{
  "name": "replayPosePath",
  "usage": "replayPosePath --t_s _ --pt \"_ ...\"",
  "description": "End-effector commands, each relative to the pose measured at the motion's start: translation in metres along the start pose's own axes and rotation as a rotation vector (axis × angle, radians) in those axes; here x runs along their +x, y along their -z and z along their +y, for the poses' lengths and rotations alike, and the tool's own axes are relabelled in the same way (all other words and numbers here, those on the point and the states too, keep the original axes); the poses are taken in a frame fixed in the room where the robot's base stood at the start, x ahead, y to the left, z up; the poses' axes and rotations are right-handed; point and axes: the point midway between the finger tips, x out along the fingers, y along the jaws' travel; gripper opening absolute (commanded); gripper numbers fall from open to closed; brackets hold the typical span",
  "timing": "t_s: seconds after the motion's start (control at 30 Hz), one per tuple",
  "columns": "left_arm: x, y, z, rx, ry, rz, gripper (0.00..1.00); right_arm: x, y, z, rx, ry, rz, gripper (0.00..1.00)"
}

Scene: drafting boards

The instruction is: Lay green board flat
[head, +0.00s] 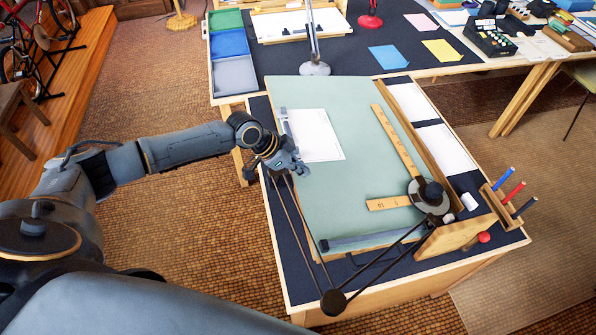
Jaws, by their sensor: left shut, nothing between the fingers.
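The green board (345,195) lies over the near drafting table, its long side running away from me. I cannot tell from this view how much it tilts. A white sheet (316,135) lies on its upper left part. A drafting machine with a round dark head (428,194) and two wooden rulers (398,141) rests on its right side, with thin dark arms crossing the board's front. My left gripper (296,168) is shut and empty at the board's left edge, near the sheet's lower left corner. I cannot tell whether it touches the board. My right gripper is out of view.
A pen holder (495,204) with blue, red and dark pens stands at the table's right corner. A red knob (484,237) sits below it. A lamp base (314,68) stands behind the board. A second table (270,60) with coloured trays adjoins at the back.

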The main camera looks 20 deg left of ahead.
Motion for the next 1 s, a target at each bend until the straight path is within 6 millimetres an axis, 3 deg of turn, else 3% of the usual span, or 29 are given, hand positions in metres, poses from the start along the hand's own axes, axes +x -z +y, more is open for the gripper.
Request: replayPosePath --t_s 0.23,0.67,1.0 --pt "0.017 -0.022 0.000 -0.003 0.001 -0.006 0.00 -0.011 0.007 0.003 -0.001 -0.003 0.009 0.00" --pt "0.021 -0.025 0.000 -0.002 0.001 -0.003 0.00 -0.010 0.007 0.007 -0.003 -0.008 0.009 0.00" --pt "0.053 -0.045 0.001 -0.004 -0.003 0.052 0.00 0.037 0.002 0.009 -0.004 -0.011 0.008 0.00"
